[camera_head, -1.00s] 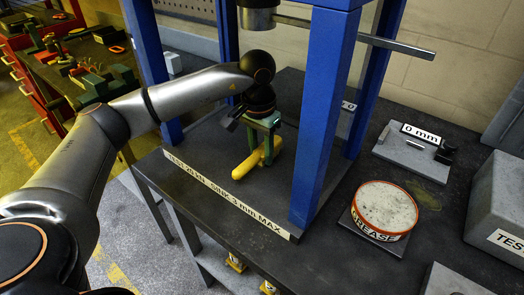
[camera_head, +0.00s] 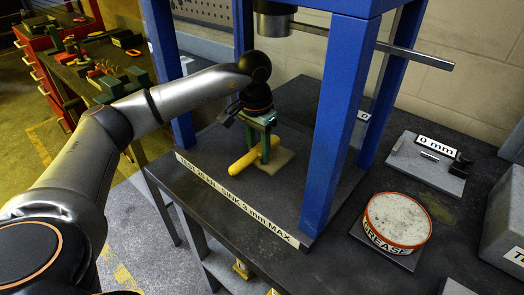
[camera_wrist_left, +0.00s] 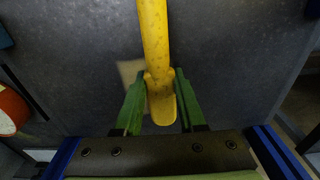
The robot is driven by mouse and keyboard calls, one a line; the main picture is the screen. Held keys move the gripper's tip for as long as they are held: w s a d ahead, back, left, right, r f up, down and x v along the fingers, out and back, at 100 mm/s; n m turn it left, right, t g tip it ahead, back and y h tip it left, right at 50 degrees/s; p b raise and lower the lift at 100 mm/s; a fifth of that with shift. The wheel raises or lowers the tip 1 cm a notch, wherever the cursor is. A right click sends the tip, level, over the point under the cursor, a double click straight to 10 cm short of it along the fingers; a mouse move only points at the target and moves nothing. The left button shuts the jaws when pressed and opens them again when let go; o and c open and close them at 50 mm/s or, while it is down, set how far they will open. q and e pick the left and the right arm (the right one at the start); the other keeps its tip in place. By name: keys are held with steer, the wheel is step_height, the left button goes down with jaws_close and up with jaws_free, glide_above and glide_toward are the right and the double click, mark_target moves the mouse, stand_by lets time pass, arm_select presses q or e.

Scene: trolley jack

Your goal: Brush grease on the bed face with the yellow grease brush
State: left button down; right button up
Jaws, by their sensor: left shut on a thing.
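The yellow grease brush (camera_head: 243,163) is held low over the dark bed face (camera_head: 213,143) between the blue press posts. My left gripper (camera_head: 262,143) has its green fingers closed on it. In the left wrist view, the yellow brush (camera_wrist_left: 155,45) runs up between the green fingers of my left gripper (camera_wrist_left: 160,103). I cannot make out its bristles. A pale patch (camera_head: 281,161) lies on the bed beside the gripper; it also shows in the left wrist view (camera_wrist_left: 130,70). The orange-rimmed grease tin (camera_head: 398,217) stands open at the right. My right gripper is not in view.
A blue post (camera_head: 338,120) stands close right of my left gripper. A press ram (camera_head: 273,18) and a steel bar (camera_head: 400,52) are above. A plate marked 0 mm (camera_head: 425,165) and a grey block (camera_head: 508,225) sit at the right.

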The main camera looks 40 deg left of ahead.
mark_target(275, 170)
arm_select(q)
steer(key=shift+w+a, duration=0.15)
steer(key=shift+a, duration=1.9)
steer(key=shift+d+r, duration=0.1)
steer(key=shift+d, duration=1)
steer(key=shift+s+d+p, duration=0.2)
steer(key=shift+d+p, duration=0.05)
steer(key=shift+d, duration=1.5)
steer(key=shift+s+d+p, duration=0.15)
steer(key=shift+d+p, duration=0.1)
steer(key=shift+d, duration=1.5)
steer(key=shift+w+a+b, duration=0.2)
steer(key=shift+a+b, duration=0.15)
steer(key=shift+a, duration=1.8)
steer(key=shift+w+a, duration=0.15)
steer(key=shift+a, duration=2.25)
steer(key=shift+d, duration=1.05)
steer(key=shift+s+d+p, duration=0.2)
steer(key=shift+d+p, duration=0.05)
steer(key=shift+d, duration=1.5)
steer(key=shift+s+d+p, duration=0.15)
steer(key=shift+d+p, duration=0.05)
steer(key=shift+d, duration=1.55)
